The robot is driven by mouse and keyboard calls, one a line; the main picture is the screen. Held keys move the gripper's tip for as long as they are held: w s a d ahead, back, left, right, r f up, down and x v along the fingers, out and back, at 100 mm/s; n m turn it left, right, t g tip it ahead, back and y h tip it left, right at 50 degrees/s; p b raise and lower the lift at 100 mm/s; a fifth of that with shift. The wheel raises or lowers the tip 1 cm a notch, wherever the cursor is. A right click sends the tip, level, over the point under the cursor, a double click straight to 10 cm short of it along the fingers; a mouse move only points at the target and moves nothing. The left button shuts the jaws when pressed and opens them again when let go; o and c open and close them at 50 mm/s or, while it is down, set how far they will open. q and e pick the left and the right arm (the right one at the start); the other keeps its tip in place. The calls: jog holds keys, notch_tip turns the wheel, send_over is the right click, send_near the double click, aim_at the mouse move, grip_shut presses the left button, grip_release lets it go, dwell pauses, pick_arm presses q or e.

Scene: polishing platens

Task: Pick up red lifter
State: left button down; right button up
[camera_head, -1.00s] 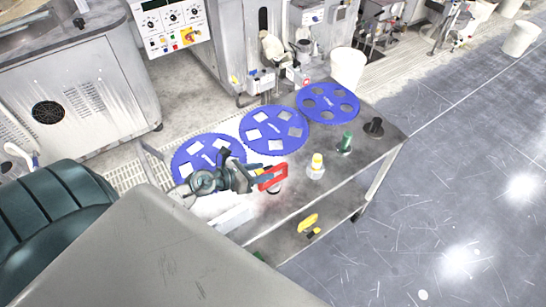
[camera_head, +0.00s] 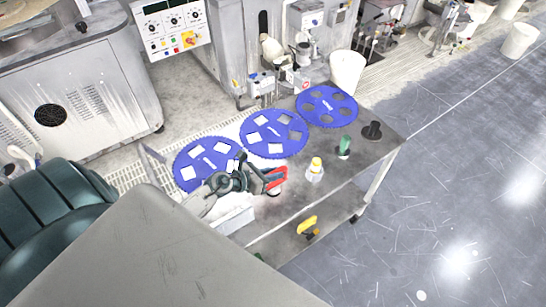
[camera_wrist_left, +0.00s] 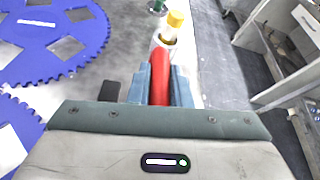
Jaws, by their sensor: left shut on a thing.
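The red lifter (camera_head: 276,172) is at the front edge of the table, beside the blue discs. My left gripper (camera_head: 268,180) is shut on it. In the left wrist view the red lifter (camera_wrist_left: 160,75) stands between the two blue-grey fingers of my left gripper (camera_wrist_left: 160,85). Its lower part is hidden by the gripper. Whether it touches the table is not clear. My right gripper is not in view.
Three blue discs with cut-outs (camera_head: 274,117) lie along the table (camera_head: 370,155). A white bottle with a yellow cap (camera_head: 315,170), a green bottle (camera_head: 344,146) and a black stand (camera_head: 372,131) are to the right. A yellow-handled tool (camera_head: 307,225) is on the lower shelf.

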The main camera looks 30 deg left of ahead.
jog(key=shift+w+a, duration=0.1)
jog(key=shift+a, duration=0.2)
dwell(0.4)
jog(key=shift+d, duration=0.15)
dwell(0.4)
pick_arm(q)
jog(key=shift+w+r, duration=0.1)
jog(key=shift+w, duration=0.05)
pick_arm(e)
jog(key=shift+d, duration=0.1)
pick_arm(q)
jog(key=shift+r, duration=0.1)
